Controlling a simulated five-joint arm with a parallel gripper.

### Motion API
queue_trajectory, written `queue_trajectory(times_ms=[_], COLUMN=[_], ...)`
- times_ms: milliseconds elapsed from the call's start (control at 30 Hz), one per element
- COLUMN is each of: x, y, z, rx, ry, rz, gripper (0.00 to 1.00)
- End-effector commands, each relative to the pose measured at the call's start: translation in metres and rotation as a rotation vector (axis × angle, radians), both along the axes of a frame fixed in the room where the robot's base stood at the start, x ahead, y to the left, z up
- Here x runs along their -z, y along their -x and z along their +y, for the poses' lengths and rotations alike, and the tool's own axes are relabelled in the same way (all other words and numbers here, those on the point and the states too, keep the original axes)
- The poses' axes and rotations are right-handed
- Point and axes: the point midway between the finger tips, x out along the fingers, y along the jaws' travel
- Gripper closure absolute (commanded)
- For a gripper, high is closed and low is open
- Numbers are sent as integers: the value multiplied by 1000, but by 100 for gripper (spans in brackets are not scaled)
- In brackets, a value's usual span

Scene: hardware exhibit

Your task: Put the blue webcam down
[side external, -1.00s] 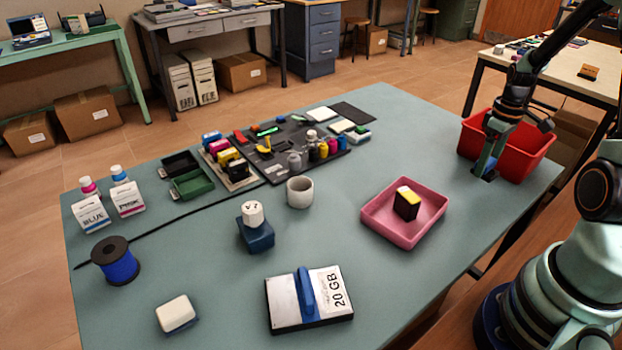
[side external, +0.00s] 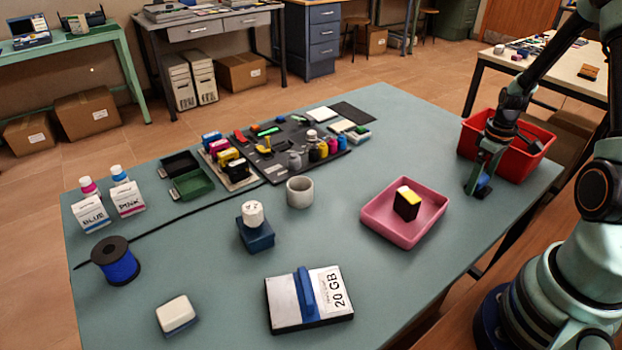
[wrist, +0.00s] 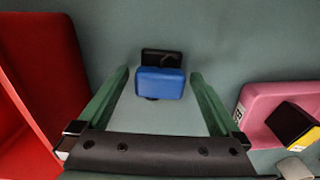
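The blue webcam (wrist: 160,84) is in the wrist view, between my fingers, with its black base (wrist: 161,58) just beyond it. Bare table shows on both sides between it and the fingers. My gripper (wrist: 160,74) is open, with a green finger to the left and right of the webcam. In the side view my gripper (side external: 479,188) is low over the table's right part, in front of the red bin. A bit of the blue webcam (side external: 484,182) shows there, mostly hidden by the fingers. It appears to rest on the table.
The red bin (side external: 541,157) stands right behind my gripper; its wall (wrist: 50,65) is close on the left in the wrist view. A pink tray (side external: 372,224) holding a black and yellow block (side external: 406,207) lies to the left. The green table between them is clear.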

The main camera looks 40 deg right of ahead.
Motion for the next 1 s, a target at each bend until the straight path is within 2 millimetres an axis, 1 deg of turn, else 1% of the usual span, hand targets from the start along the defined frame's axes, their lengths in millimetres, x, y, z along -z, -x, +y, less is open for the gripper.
queue_trajectory(times_ms=[233,367,467,700,800,900,1000], x=[-2,-12,-27,-77,-94,-108,-118], y=[0,-1,-1,-1,-1,0,0], z=[0,-1,-1,-1,-1,-1,0], rx=[0,0,0,0,0,0,0], ry=[0,3,4,5,3,3,2], rz=[0,-3,-4,-5,-3,-3,-2], gripper=[0,0,0,0,0,0,0])
